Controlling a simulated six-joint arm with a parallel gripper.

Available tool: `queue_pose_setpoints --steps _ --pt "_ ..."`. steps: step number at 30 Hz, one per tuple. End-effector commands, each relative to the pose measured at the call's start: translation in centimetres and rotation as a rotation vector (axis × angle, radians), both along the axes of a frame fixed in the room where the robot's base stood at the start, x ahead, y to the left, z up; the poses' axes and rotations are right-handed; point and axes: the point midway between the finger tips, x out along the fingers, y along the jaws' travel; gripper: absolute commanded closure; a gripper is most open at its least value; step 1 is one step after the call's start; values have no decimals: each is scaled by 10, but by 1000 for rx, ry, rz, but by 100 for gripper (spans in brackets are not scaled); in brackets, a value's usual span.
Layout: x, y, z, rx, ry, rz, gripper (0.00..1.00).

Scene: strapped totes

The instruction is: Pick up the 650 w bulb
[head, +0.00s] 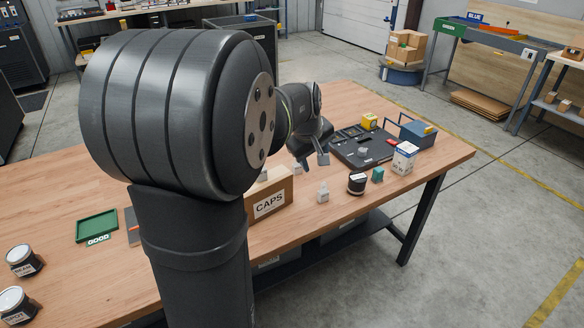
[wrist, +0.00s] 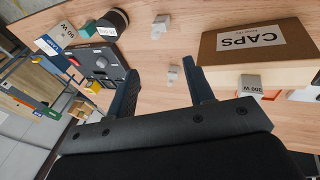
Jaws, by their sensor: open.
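No label reading 650 W is legible to me, so I cannot tell which piece is the 650 W bulb. Several small grey-white labelled pieces stand on the wooden table: one (head: 323,193) in front, also in the wrist view (wrist: 161,22); one (head: 297,169) near my gripper, also in the wrist view (wrist: 173,73); and one (wrist: 250,84) marked 300 W beside the CAPS box. My gripper (head: 313,161) is open and empty above the table. In the wrist view, its fingers (wrist: 163,92) spread apart below the middle piece, touching nothing.
The cardboard CAPS box (head: 270,197) stands left of the pieces. A green GOOD tray (head: 97,226) lies left.

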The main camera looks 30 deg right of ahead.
Motion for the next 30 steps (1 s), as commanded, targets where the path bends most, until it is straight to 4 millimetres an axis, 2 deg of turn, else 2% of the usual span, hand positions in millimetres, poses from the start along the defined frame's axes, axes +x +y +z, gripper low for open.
queue_pose_setpoints --steps 5,8,11,24,30 --pt "1 -1 0 5 -3 -14 52" --pt "3 -4 0 28 -20 -89 52" --pt "8 -10 -1 76 -50 -240 52" --pt "31 -38 -7 273 -191 -1161 52" --pt "37 -45 -8 304 -229 -1465 52"
